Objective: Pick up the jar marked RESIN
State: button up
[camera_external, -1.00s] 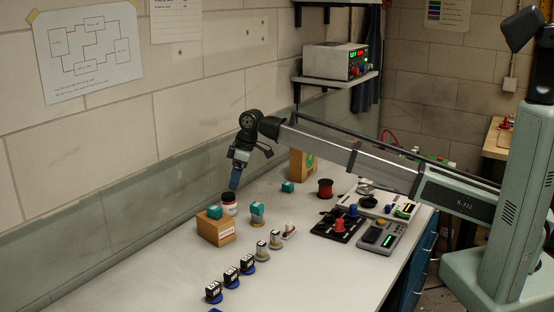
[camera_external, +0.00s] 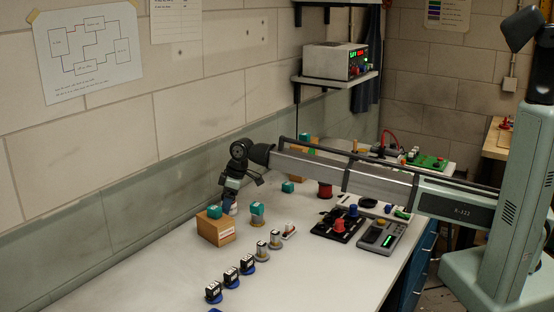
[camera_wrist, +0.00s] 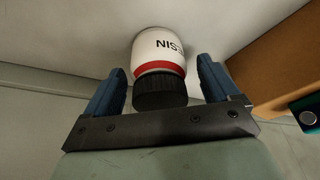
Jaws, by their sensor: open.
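The jar (camera_wrist: 158,58) is white with a red band, a black ribbed lid and dark lettering; the visible letters, upside down in the wrist view, fit RESIN. In the external view the jar (camera_external: 234,209) shows only in part, behind the cardboard box and beside my gripper. My gripper (camera_wrist: 160,82) is open, with one blue finger on each side of the jar's lid end. Gaps show between the fingers and the jar. In the external view my gripper (camera_external: 229,205) points down at the jar, and its fingertips are hard to make out.
A cardboard box (camera_external: 216,231) with a teal block on top stands close beside the jar; its side (camera_wrist: 275,65) shows near the right finger. A teal-topped piece (camera_external: 257,213) stands to the right. The wall is close behind.

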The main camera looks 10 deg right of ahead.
jog(key=shift+c, duration=0.3)
jog(key=c, duration=1.2)
jog(key=shift+o, duration=0.2)
